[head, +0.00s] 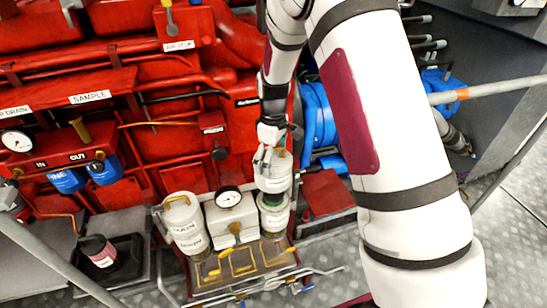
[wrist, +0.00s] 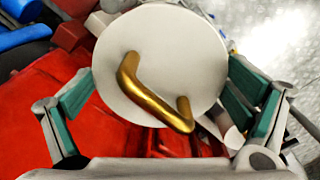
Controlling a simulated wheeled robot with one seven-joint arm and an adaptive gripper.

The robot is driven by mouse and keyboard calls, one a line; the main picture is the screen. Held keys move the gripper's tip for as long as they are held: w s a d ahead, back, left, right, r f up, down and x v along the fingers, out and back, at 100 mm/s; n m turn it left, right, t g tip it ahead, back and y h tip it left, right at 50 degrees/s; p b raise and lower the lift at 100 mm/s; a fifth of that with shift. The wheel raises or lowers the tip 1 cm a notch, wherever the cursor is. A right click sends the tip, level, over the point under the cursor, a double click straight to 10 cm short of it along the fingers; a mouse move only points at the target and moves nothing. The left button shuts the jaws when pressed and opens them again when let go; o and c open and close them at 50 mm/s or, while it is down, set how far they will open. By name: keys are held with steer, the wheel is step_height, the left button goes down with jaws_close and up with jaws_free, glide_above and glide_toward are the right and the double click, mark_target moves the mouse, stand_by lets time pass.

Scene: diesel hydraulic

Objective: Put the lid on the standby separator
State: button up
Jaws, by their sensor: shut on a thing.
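In the wrist view the lid's round white top (wrist: 158,60) with a brass handle (wrist: 150,97) sits between the green-padded fingers. The standby separator (head: 273,218), a pale round body with a label, stands directly below the lid. The lid is over its mouth and looks slightly tilted; I cannot tell whether they touch. The separator is hidden behind the lid in the wrist view.
The main separator (head: 184,225) with its own handled lid stands left. A pressure gauge (head: 228,198) on a white block is between the two separators. Yellow pipes (head: 240,263) run in front. Red machinery (head: 180,150) rises behind, and a blue motor (head: 318,120) is to the right.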

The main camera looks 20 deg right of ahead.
steer(key=shift+w+d, duration=0.1)
stand_by(0.3)
steer(key=shift+f+b, duration=1.8)
steer(key=shift+f, duration=2.15)
steer(key=shift+f+b, duration=0.8)
steer(key=shift+f, duration=0.7)
steer(key=o, duration=1.1)
steer(key=shift+c, duration=0.2)
step_height(320, 180, up, 12)
steer(key=shift+r, duration=0.1)
